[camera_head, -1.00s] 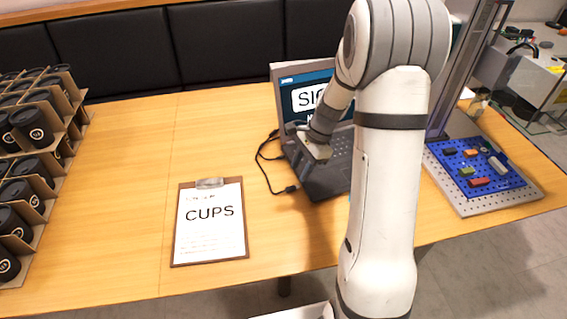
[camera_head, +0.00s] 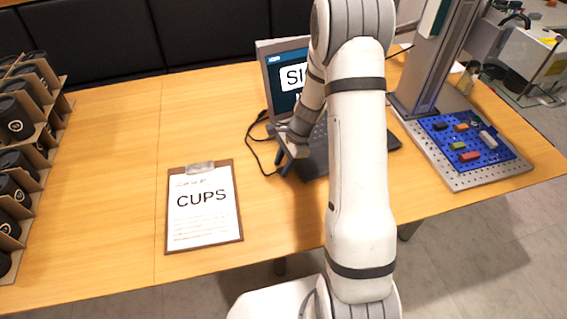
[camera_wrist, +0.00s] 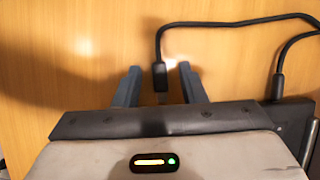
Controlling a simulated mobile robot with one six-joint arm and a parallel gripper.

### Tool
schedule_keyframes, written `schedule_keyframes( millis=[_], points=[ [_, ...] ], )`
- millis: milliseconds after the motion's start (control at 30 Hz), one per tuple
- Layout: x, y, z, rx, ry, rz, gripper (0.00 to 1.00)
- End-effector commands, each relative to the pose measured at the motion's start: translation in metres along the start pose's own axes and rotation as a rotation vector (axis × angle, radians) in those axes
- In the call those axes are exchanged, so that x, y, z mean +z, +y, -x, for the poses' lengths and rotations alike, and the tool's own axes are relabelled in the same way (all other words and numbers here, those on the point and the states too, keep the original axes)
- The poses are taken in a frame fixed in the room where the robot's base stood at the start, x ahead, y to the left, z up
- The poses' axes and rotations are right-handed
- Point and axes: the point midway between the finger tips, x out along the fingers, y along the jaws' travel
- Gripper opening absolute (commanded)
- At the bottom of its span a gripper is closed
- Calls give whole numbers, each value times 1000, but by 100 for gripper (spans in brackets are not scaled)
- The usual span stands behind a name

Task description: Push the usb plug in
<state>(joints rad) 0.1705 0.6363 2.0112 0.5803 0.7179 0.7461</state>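My gripper (camera_wrist: 158,78) is open, with its two dark fingers spread apart over the wooden table. The black usb plug (camera_wrist: 160,76) lies between the fingertips in the wrist view, with a visible gap on each side. Its metal end points toward my gripper's body. In the head view my gripper (camera_head: 284,162) is low at the left edge of the laptop (camera_head: 312,160), and it hides the plug. The plug's black cable (camera_head: 251,148) loops on the table left of the laptop. The laptop's port cannot be made out.
Another cable end (camera_wrist: 278,88) meets a dark edge at the right of the wrist view. A clipboard reading CUPS (camera_head: 238,222) lies to the left. The laser marker's perforated plate (camera_head: 470,180) stands to the right. Cup racks (camera_head: 45,110) fill the far left. The table between is clear.

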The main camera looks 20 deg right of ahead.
Motion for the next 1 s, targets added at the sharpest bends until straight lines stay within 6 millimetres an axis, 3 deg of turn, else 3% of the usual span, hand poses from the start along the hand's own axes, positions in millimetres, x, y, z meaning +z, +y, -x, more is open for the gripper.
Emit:
schedule_keyframes(
  millis=[100,567,1000],
  points=[
    [0,0,0,1,0,1,36],
    [1,0,0,1,0,2,0],
    [3,-3,-1,11,0,26,0]
  ],
)
